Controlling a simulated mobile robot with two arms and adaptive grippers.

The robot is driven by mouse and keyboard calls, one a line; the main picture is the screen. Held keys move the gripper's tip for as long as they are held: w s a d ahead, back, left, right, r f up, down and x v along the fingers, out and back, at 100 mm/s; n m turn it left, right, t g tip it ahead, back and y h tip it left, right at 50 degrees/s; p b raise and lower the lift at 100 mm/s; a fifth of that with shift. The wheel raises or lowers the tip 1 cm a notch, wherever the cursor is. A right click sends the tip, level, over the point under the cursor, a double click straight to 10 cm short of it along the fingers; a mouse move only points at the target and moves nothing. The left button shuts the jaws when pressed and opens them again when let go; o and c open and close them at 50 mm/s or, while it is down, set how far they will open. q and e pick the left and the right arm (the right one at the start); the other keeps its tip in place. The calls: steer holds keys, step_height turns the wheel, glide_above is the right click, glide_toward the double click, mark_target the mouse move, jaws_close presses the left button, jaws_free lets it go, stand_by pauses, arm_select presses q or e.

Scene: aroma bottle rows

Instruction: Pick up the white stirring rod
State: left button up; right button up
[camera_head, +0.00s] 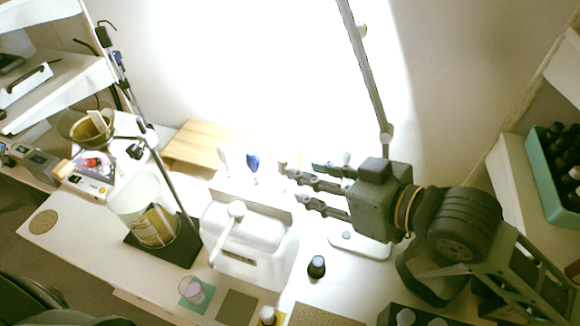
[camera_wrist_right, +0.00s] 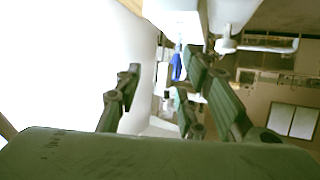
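A low white holder (camera_head: 250,198) carries upright stirring rods with flat heads. One has a blue head (camera_head: 252,164), and a pale white one (camera_head: 223,158) stands left of it, faint against the bright wall. A small pale tip (camera_head: 283,164) shows at the holder's right end, close to my right gripper; I cannot tell whether it is a white stirring rod. My right gripper (camera_head: 298,186) is open, its fingers pointing left at that end. In the right wrist view, the blue head (camera_wrist_right: 176,66) and a white piece (camera_wrist_right: 162,75) show between the spread fingers (camera_wrist_right: 165,82). My left gripper is not seen.
A glass beaker (camera_head: 142,205) stands at left. A small black-capped bottle (camera_head: 316,267) is below my right gripper. A wooden board (camera_head: 205,143) lies behind; a green crate (camera_head: 548,180) is at right.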

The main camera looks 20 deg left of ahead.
mark_target(285, 173)
steer(key=a, duration=0.1)
steer(key=a+p, duration=0.1)
steer(key=a, duration=0.2)
steer(key=shift+w+f+p, duration=0.15)
steer(key=shift+f+p, duration=0.15)
steer(key=shift+p, duration=0.05)
steer(key=shift+w+a+f, duration=0.65)
steer(key=shift+w+a, duration=0.05)
steer(key=shift+a, duration=0.2)
steer(key=shift+a+f, duration=0.15)
steer(key=shift+a, duration=0.05)
steer(key=shift+c, duration=1.1)
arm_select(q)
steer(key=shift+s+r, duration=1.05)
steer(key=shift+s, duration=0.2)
arm_select(e)
jaws_close()
